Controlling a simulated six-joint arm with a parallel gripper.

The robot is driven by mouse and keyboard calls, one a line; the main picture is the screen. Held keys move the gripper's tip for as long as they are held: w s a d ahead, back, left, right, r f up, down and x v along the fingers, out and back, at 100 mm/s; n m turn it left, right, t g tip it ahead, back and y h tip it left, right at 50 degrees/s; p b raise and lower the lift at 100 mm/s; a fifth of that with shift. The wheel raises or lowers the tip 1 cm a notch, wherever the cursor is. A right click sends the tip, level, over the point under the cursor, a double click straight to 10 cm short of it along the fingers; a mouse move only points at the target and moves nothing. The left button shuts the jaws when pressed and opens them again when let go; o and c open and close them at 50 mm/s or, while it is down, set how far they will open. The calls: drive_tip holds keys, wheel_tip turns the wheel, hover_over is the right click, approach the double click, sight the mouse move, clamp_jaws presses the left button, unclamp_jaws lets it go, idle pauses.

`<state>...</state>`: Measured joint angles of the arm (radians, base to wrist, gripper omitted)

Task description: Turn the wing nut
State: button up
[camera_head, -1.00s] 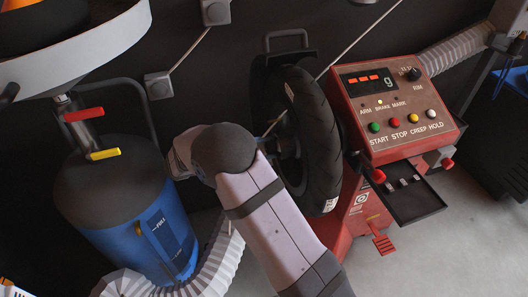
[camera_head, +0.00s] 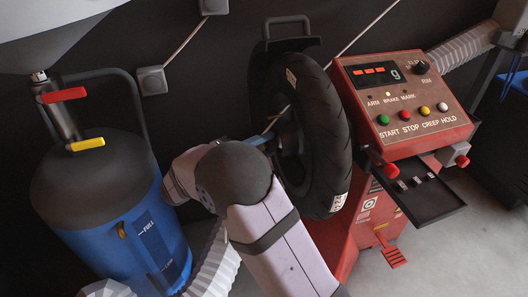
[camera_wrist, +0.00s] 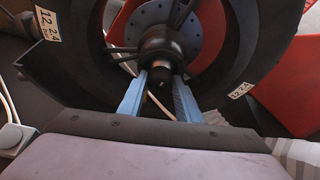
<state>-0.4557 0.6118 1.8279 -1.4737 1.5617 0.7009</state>
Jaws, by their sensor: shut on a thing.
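The dark wing nut (camera_wrist: 160,44) sits on the shaft at the centre of the wheel, in front of its round hub plate, with dark bars spreading from it. In the wrist view my gripper (camera_wrist: 160,76) has its two blue fingers on either side of the shaft's end, shut on the wing nut's near end. The exact contact is dark and hard to make out. In the head view my gripper (camera_head: 270,134) reaches the hub from the left, and my arm hides part of it. The black tyre (camera_head: 327,150) stands upright around the hub.
The red balancer (camera_head: 408,100) with its display and coloured buttons stands right of the tyre, a black open tray (camera_head: 425,200) below. A blue tank (camera_head: 130,235) with red and yellow levers stands left. A ribbed hose (camera_head: 215,265) runs beside my arm.

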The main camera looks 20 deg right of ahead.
idle(0.4)
drive_tip(key=o, duration=1)
drive_tip(key=shift+o, duration=0.2)
drive_tip(key=shift+a, duration=0.1)
drive_tip(key=p+v, duration=0.1)
drive_tip(key=v, duration=0.6)
drive_tip(key=shift+s+a, duration=0.1)
